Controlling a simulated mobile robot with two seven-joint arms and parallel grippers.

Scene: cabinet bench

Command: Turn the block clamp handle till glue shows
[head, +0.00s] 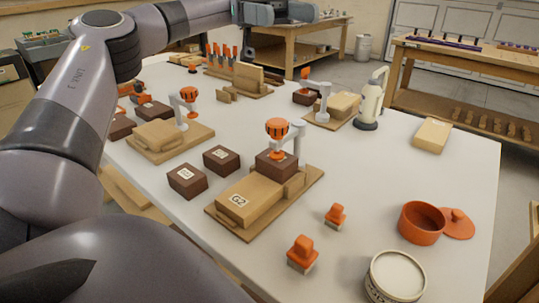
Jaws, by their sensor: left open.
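A block clamp (297,143) with a round orange handle (277,127) stands on a wooden board (232,229) at the table's middle. Its screw end sits over a dark brown block (277,164), which is beside a pale wooden block marked G2 (248,199). I see no glue at the blocks, but the seam is small and partly hidden. My left gripper (300,12) is open at the top edge, partly cut off, high up and well apart from this clamp. My right gripper is not in view.
Similar clamps stand behind on boards, at the left (189,97) and the back (323,95). Two loose brown blocks (187,181) lie left of the G2 board. Orange-handled brushes (302,251), an orange pot (421,223) and a tin (396,276) stand at the front right.

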